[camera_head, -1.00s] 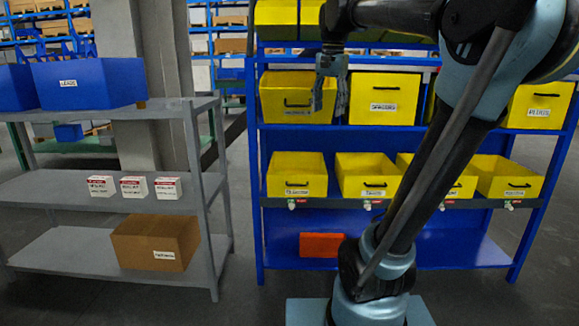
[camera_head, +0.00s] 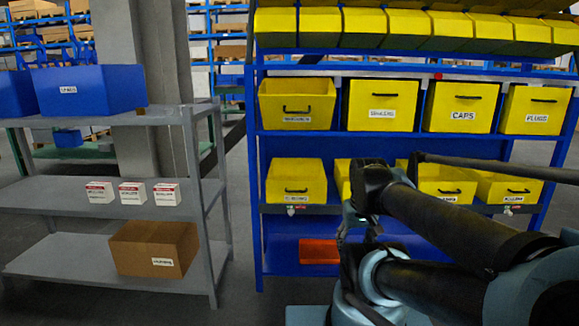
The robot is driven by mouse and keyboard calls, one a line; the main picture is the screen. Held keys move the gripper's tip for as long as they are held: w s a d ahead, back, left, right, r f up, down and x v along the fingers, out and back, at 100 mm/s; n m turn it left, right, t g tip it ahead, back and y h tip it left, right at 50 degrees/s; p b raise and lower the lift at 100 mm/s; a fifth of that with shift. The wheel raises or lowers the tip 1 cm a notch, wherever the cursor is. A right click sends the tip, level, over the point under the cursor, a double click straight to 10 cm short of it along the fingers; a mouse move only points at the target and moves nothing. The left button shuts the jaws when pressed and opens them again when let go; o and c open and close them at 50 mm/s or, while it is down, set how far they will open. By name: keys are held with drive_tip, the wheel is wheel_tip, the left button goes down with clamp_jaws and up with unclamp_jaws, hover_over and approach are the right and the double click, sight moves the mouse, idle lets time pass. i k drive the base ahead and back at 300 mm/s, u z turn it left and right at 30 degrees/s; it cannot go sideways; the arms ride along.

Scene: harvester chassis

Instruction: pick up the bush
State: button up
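I cannot make out a bush in the camera view. Yellow bins stand on the blue rack (camera_head: 257,235), and their insides are mostly hidden. The upper-row left bin (camera_head: 318,96) and the lower-row left bin (camera_head: 295,178) have labels too blurred to read surely. My arm reaches in from the right at lower-row height. My gripper (camera_head: 350,238) hangs low at the arm's end, before the lower row and right of the lower-left bin. It is dark and merges with my arm parts, so its fingers and anything between them are unclear.
Upper bins read "CAPS" (camera_head: 462,104) and "PLUGS" (camera_head: 535,108). An orange-red box (camera_head: 319,251) lies on the rack's bottom shelf. A grey shelf (camera_head: 70,258) at left holds white boxes (camera_head: 131,194), a brown carton (camera_head: 153,248) and a blue bin (camera_head: 88,89). Floor shows between the racks.

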sight(139, 111)
drive_tip(key=u, duration=1.4)
drive_tip(key=k, duration=1.3)
drive_tip(key=z, duration=0.5)
drive_tip(key=i, duration=2.15)
drive_tip(key=u, duration=0.55)
drive_tip(key=i, duration=0.35)
drive_tip(key=u, duration=0.3)
